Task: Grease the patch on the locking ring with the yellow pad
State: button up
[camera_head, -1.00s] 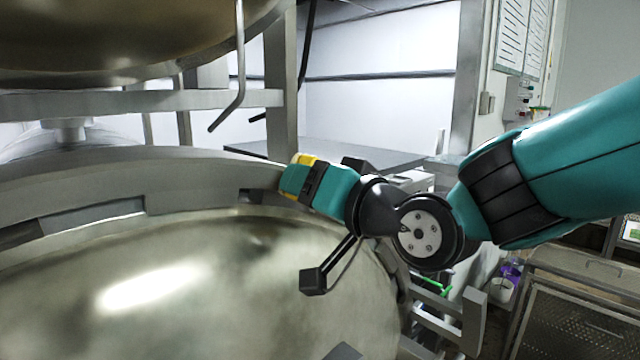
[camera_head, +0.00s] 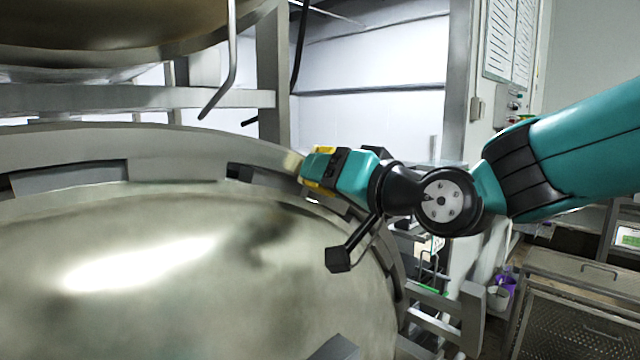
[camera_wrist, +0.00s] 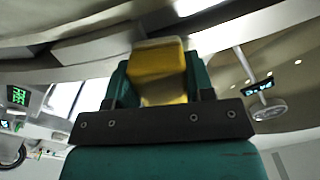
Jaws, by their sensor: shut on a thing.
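The yellow pad (camera_wrist: 158,72) sits between the teal fingers of my gripper (camera_wrist: 157,80) in the wrist view, and my gripper is shut on it. In the head view my gripper (camera_head: 318,168) is at the right part of the locking ring (camera_head: 190,150), the grey ring around the big domed door. A strip of yellow shows at the fingers there. The pad's far end is at or very close to the ring; I cannot tell whether they touch. A pale yellowish spot (camera_head: 292,161) shows on the ring just left of the fingers, possibly the patch.
The shiny domed door (camera_head: 180,270) fills the lower left. A bent grey rod (camera_head: 231,60) hangs above the ring. A grey post (camera_head: 272,80) stands behind. A perforated metal cart (camera_head: 575,310) and a purple-and-white container (camera_head: 501,290) are at the lower right.

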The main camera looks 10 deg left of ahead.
jog(key=shift+w+d+f+b, duration=0.35)
jog(key=shift+w+b, duration=0.05)
jog(key=shift+w, duration=0.15)
jog(key=shift+w+d+f+b, duration=0.3)
jog(key=shift+w+d+b, duration=0.1)
jog(key=shift+w, duration=0.1)
jog(key=w+d+b, duration=0.1)
jog(key=w+d+f+b, duration=0.1)
jog(key=shift+w+f+b, duration=0.3)
jog(key=shift+w+b, duration=0.05)
jog(key=shift+w, duration=0.05)
jog(key=shift+b+v, duration=2)
jog(key=shift+v, duration=1)
